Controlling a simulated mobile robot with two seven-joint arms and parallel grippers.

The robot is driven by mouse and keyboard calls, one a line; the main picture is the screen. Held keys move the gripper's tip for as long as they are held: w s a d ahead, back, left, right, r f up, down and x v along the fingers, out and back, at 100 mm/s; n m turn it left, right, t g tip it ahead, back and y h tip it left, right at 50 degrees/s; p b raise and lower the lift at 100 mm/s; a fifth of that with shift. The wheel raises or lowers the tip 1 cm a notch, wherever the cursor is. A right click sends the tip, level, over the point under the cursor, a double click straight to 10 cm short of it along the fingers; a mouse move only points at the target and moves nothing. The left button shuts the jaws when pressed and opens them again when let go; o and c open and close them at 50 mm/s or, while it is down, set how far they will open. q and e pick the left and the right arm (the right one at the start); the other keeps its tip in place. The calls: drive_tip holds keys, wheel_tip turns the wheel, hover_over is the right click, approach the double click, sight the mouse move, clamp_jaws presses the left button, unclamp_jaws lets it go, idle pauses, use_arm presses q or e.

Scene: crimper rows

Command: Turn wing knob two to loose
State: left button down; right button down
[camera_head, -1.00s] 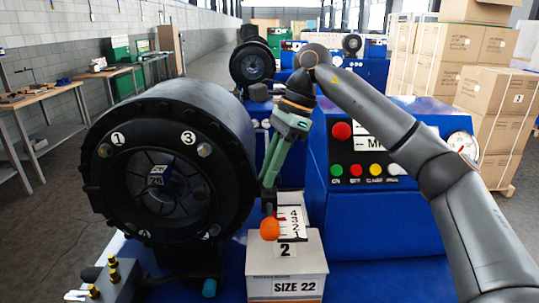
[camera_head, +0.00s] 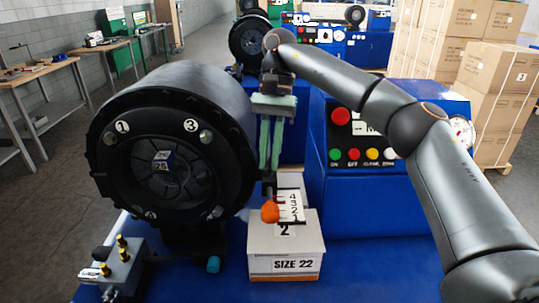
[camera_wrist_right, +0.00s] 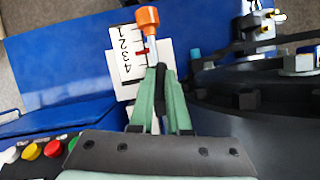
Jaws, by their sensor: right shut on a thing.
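The black round crimper head (camera_head: 170,160) is at left in the head view, with silver knobs at its rim. Labels 1 and 3 show at its top; the lower labels are hard to read, so I cannot tell which knob is wing knob two. My right gripper (camera_head: 269,178) is beside the head's right edge. Its green fingers (camera_wrist_right: 161,75) are shut on the dark upper part of an orange-ended lever (camera_head: 270,212). The orange end (camera_wrist_right: 148,19) sticks out past the fingertips, next to a white scale card (camera_head: 290,203) numbered 1 to 4. My left gripper is out of view.
A box marked SIZE 22 (camera_head: 286,250) stands below the lever. A blue control cabinet (camera_head: 375,205) with coloured buttons is at right. A grey block with brass fittings (camera_head: 125,265) is at lower left. Cartons (camera_head: 500,100) stand farther back.

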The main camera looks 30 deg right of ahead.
drive_tip(key=shift+n+g+h, duration=0.3)
drive_tip(key=shift+n+h, duration=0.2)
drive_tip(key=shift+n, duration=1)
drive_tip(key=c, duration=0.9)
unclamp_jaws()
drive_tip(key=shift+r, duration=0.1)
